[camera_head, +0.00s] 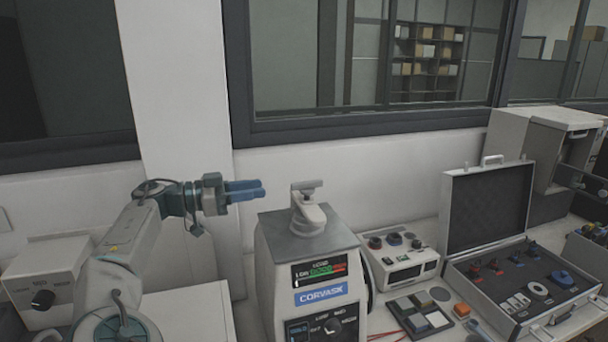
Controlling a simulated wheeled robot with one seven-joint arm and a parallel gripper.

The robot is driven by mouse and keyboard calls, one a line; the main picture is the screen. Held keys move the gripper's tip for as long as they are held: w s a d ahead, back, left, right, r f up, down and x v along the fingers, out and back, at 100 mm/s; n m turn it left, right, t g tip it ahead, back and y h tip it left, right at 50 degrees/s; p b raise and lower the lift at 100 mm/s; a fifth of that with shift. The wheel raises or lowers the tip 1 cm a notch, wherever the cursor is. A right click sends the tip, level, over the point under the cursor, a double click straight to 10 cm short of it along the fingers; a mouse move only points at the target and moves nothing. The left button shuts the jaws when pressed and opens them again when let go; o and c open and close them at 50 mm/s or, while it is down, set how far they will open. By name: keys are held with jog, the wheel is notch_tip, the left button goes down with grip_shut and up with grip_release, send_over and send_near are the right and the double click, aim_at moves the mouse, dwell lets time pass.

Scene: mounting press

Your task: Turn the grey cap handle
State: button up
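The grey cap handle (307,187) sits on top of the mounting press (276,258), a light grey box with a dark top, a small display and a CORVASK label. The handle is a short bar over a rounded cap. My gripper (262,190) is just left of the handle at about the same height, with its blue fingers pointing right toward it. A small gap shows between the fingertips and the handle. The fingers lie close together in this view, and I cannot tell how far apart they are. Nothing shows between them.
Right of the press are a small control unit (378,262), a tray of coloured pads (408,324) and an open case (456,284) with tools. A box with a black knob (42,299) stands at the far left. A wall and window are behind.

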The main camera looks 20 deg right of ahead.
aim_at(311, 181)
jog(key=d+p, duration=0.1)
jog(key=d, duration=0.3)
jog(key=d+p, duration=0.2)
jog(key=d, duration=0.3)
jog(key=d+p, duration=0.1)
jog(key=d, duration=0.4)
jog(key=shift+s+r+p, duration=0.1)
jog(key=shift+s+p, duration=0.2)
grip_shut()
